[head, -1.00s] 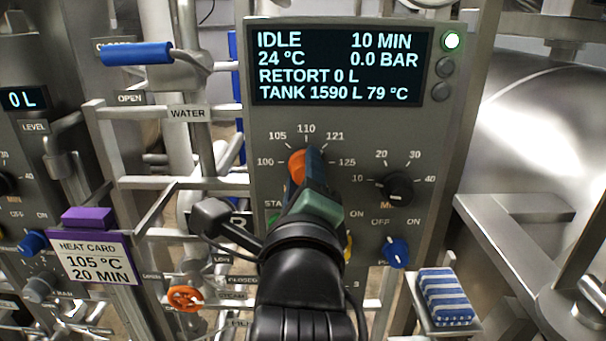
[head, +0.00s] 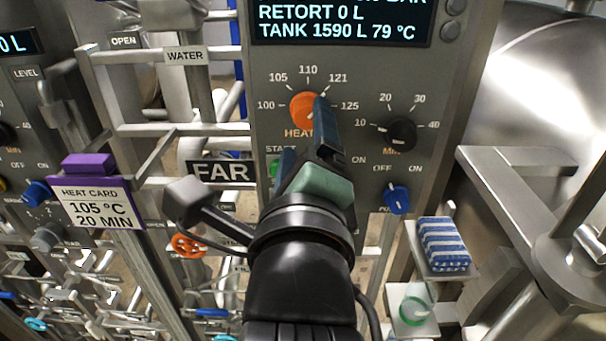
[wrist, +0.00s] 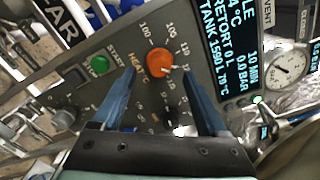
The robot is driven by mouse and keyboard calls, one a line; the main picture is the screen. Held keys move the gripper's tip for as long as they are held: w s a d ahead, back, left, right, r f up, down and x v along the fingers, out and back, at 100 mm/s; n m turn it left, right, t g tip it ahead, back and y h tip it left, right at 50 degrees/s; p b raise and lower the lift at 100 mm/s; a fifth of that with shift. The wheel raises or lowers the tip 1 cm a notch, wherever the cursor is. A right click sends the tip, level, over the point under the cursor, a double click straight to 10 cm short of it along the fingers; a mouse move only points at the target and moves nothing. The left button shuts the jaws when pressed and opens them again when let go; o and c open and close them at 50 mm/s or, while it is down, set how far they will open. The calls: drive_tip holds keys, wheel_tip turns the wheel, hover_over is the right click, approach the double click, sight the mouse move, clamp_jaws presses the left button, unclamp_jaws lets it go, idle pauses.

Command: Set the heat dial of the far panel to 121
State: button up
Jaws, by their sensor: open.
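The orange heat dial (head: 305,110) is on the far panel (head: 262,80), named by the black FAR sign (head: 221,172). It also shows in the wrist view (wrist: 158,60). Its white pointer faces towards the 121 label (head: 338,79), on the dial's upper right; the right finger partly hides it in the head view. My gripper (head: 303,134) is open, fingers apart, in front of and just below the dial. In the wrist view the fingertips (wrist: 157,74) lie either side of the dial; no contact is visible.
A black minutes knob (head: 400,134) and a blue switch (head: 397,199) sit right of my gripper. The green start button (head: 275,168) is to its left. A tray with a striped blue pad (head: 444,243) juts out at the lower right. Pipes crowd the left.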

drive_tip(key=shift+s+r+p, duration=0.15)
drive_tip(key=shift+p, duration=0.65)
drive_tip(key=s+p, duration=0.7)
drive_tip(key=p, duration=0.6)
drive_tip(key=shift+s, duration=0.15)
drive_tip(key=w+r+n+t+b, duration=0.45)
drive_tip(key=r+n+b, duration=0.35)
drive_tip(key=r+n, duration=0.25)
drive_tip(key=s+r+n+t+b, duration=0.5)
drive_tip(key=r+n+b, duration=0.1)
drive_tip(key=r+n, duration=0.5)
drive_tip(key=shift+s+d+n, duration=0.2)
drive_tip(key=shift+s+n, duration=0.15)
drive_tip(key=shift+n, duration=0.9)
